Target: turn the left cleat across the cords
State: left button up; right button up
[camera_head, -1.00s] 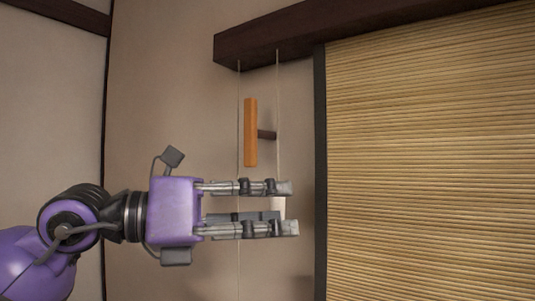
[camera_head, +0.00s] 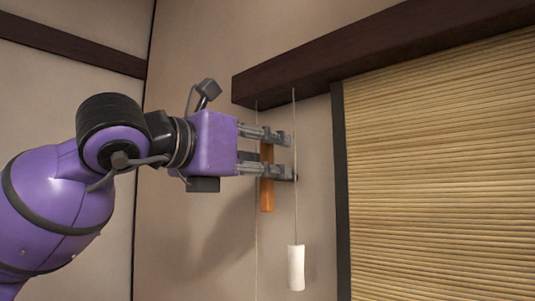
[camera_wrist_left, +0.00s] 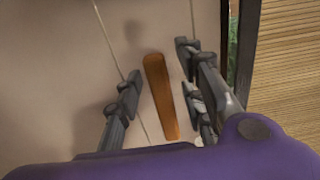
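The left cleat, an orange-brown wooden bar (camera_head: 267,197), stands upright on the wall, lengthwise along the cords. It also shows in the left wrist view (camera_wrist_left: 160,97), between the two fingers with gaps on both sides. My left gripper (camera_head: 286,156) is open, its fingers one above the other across the cleat in the head view, hiding parts of it. A thin left cord (camera_head: 256,235) runs down by the cleat. A right cord (camera_head: 294,205) hangs to a white cylindrical pull (camera_head: 296,268). My right gripper is not in view.
A dark wooden beam (camera_head: 330,60) runs above the cleat. A bamboo blind (camera_head: 440,170) with a dark side edge (camera_head: 342,190) hangs to the right. The beige wall below and left of the cleat is clear.

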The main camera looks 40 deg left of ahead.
pick_arm(q)
jog(key=shift+w, duration=0.25)
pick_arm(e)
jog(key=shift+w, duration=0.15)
pick_arm(q)
grip_shut()
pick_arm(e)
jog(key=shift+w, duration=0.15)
